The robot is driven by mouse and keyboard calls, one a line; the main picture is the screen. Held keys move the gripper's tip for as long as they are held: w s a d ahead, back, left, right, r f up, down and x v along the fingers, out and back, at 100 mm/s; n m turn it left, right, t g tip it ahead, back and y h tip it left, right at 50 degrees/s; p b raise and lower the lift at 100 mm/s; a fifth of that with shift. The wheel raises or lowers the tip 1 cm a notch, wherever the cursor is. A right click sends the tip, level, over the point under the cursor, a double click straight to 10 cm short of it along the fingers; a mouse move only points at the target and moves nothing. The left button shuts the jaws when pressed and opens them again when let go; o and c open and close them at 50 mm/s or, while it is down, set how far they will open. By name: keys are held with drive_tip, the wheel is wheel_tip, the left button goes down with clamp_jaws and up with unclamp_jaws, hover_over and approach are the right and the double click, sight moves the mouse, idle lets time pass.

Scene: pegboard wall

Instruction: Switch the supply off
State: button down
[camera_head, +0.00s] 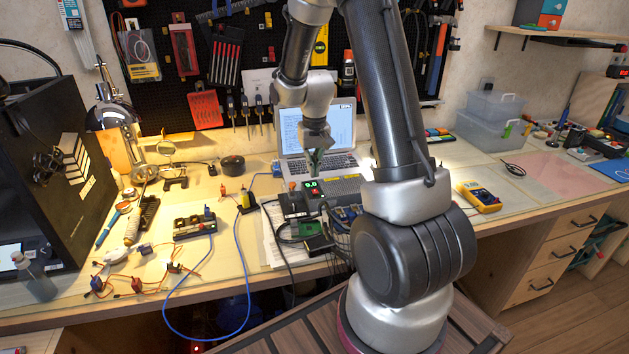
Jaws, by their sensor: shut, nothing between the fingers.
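A dark supply box (295,206) with a lit green digit display (311,187) stands on the workbench in front of the laptop. Its display is on, with digits that look like 5.0. The switch on it is too small to make out. My gripper (314,172) points down just above and behind the display, in front of the laptop. It is shut and holds nothing. I cannot tell whether its tips touch the box.
An open laptop (330,133) stands right behind my gripper. Cables and small boards (312,230) crowd the bench just in front of the supply. A yellow multimeter (479,196) lies to the right. A pegboard (240,60) with tools hangs behind.

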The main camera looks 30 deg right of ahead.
sight(314, 190)
drive_tip(key=shift+s+a+f, duration=0.1)
drive_tip(key=shift+s+f, duration=0.15)
drive_tip(key=shift+f, duration=0.4)
drive_tip(key=shift+s+a+f, duration=0.1)
drive_tip(key=shift+s+f, duration=0.2)
drive_tip(key=shift+f, duration=0.35)
drive_tip(key=shift+s+a+f, duration=0.1)
drive_tip(key=shift+s+f, duration=0.15)
drive_tip(key=shift+f, duration=0.4)
drive_tip(key=shift+s, duration=0.1)
drive_tip(key=shift+s+f, duration=0.3)
drive_tip(key=shift+s+a, duration=0.15)
drive_tip(key=shift+s, duration=0.15)
drive_tip(key=shift+w, duration=0.1)
drive_tip(key=shift+w+d+f, duration=0.15)
drive_tip(key=shift+w+d, duration=0.05)
drive_tip(key=shift+w, duration=0.5)
